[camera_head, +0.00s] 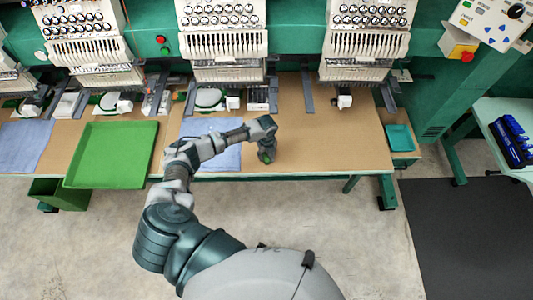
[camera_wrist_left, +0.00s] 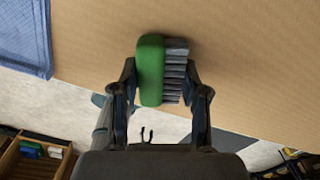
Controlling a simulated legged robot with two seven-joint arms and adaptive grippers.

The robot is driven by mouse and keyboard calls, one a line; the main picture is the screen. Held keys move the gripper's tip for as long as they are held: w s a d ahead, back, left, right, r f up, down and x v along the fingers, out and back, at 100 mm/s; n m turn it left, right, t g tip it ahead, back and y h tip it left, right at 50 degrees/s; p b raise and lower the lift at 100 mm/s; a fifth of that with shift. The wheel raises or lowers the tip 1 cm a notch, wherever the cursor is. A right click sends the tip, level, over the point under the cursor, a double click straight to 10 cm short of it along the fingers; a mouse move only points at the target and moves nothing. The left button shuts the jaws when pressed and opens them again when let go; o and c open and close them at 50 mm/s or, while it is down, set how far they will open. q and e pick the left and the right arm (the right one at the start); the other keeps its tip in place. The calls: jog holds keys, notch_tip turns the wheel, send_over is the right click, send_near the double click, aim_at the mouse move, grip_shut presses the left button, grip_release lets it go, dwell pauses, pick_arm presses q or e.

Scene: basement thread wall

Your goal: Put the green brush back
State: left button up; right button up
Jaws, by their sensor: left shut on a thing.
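The green brush (camera_wrist_left: 152,70) has a green back and dark bristles. In the left wrist view it sits between the two fingers of my left gripper (camera_wrist_left: 160,88), which is shut on it. The tan table top shows behind the brush in that view. In the head view my left gripper (camera_head: 266,152) is over the front part of the table, right of the blue cloth (camera_head: 226,154). Only a small green bit of the brush (camera_head: 267,160) shows there. My right gripper is in neither view.
A green tray (camera_head: 112,155) lies at the table's left front. Embroidery machines stand along the back of the tan table (camera_head: 340,150). A teal dish (camera_head: 400,138) is at the right end. A blue rack (camera_head: 514,142) is on a side table. Bare table lies right of my gripper.

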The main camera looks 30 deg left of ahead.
pick_arm(q)
jog(key=o, duration=1.1)
jog(key=shift+o, duration=0.2)
jog(key=shift+f, duration=0.1)
notch_tip(320, 180, up, 18)
jog(key=b, duration=0.2)
jog(key=shift+w+f, duration=0.15)
jog(key=shift+f, duration=0.05)
jog(key=shift+d, duration=0.1)
